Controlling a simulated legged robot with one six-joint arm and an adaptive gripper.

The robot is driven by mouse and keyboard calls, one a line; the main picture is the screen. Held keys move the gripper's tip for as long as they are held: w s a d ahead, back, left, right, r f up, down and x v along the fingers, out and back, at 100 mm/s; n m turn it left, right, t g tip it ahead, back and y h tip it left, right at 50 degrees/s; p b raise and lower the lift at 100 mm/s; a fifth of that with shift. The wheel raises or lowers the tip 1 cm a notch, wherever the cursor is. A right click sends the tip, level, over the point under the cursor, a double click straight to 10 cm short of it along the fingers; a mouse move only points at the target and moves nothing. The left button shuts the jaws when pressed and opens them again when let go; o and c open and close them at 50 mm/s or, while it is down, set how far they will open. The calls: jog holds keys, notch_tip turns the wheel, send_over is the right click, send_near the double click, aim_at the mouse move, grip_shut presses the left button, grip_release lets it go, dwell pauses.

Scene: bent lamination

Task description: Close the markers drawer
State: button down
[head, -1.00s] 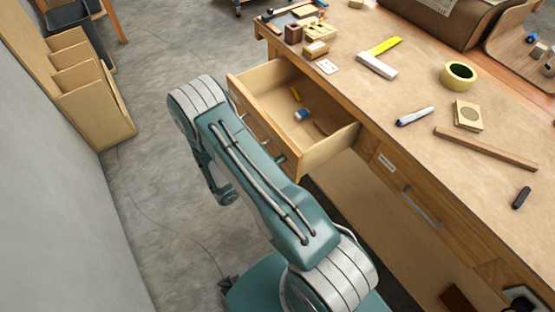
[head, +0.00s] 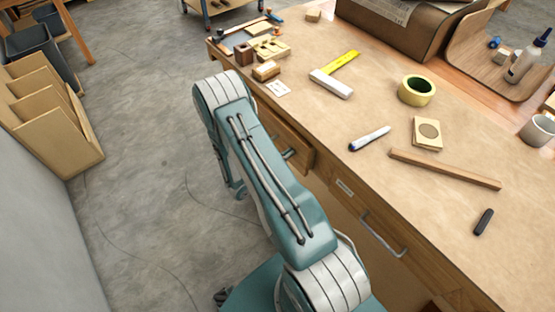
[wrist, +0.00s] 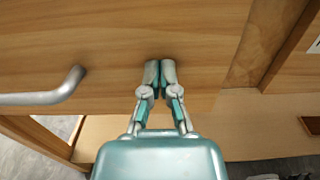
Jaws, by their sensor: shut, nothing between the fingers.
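The wooden drawer (head: 297,157) is at the left end of the workbench, partly hidden behind my arm in the head view. Its inside no longer shows, and its front sits close to the bench; I cannot tell if it is fully flush. In the wrist view its broad wooden front (wrist: 110,35) fills the upper part, with a grey bar handle (wrist: 50,91) at the left. My gripper (wrist: 160,64) is shut and empty, its fingertips at the drawer front, right of the handle. Whether they touch it is unclear. The gripper is hidden in the head view.
The workbench top (head: 320,120) holds a yellow-bladed square (head: 335,75), a tape roll (head: 417,90), a marker (head: 370,138) and a wooden strip (head: 445,169). Another drawer with a handle (head: 382,235) is to the right. Concrete floor (head: 140,150) is clear at the left.

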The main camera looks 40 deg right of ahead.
aim_at(295, 149)
jog(key=d, duration=0.3)
jog(key=shift+d+f, duration=0.1)
jog(key=shift+d, duration=0.1)
jog(key=shift+a, duration=0.2)
jog(key=shift+w+d, duration=0.1)
jog(key=shift+a, duration=0.55)
jog(key=a, duration=1.3)
jog(key=shift+s+f, duration=0.15)
jog(key=shift+s, duration=0.15)
